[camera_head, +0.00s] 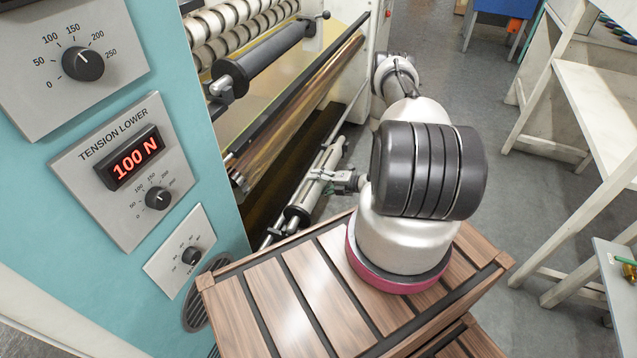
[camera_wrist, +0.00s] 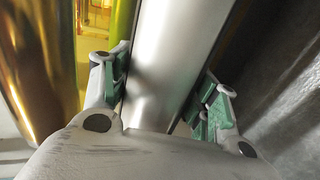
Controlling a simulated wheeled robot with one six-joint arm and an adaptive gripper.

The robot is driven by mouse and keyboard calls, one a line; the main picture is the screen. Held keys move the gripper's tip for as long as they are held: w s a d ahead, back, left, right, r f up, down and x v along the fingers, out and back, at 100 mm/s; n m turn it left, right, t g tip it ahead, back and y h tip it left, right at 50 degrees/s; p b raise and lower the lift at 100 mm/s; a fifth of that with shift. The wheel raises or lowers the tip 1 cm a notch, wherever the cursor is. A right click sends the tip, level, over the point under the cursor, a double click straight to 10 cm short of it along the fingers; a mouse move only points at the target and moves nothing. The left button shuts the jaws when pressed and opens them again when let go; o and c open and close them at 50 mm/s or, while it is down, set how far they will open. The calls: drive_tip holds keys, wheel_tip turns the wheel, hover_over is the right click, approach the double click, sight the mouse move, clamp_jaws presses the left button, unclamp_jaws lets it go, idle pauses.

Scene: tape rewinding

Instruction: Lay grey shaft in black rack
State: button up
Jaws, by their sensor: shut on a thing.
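The grey shaft (camera_head: 299,208) is a long smooth metal cylinder, slanting along the front of the machine at lower centre in the head view. My gripper (camera_head: 322,176) is shut around it, toward its upper end. In the wrist view the shaft (camera_wrist: 172,58) runs between the two green-padded fingers of my gripper (camera_wrist: 164,82), with one finger on each side. The shaft's far end is out of the wrist view. I cannot clearly make out a black rack; the area behind the shaft is dark in the head view.
The machine has a black roller (camera_head: 262,60) and a golden film roll (camera_head: 290,105) above the shaft. A teal control panel (camera_head: 170,100) stands close on the left. White shelving (camera_head: 590,110) is on the right, with open grey floor (camera_head: 445,60) between.

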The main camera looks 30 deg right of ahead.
drive_tip(key=shift+f, duration=1)
idle(0.3)
drive_tip(key=o, duration=1.5)
drive_tip(key=shift+f, duration=0.1)
drive_tip(key=v, duration=1.2)
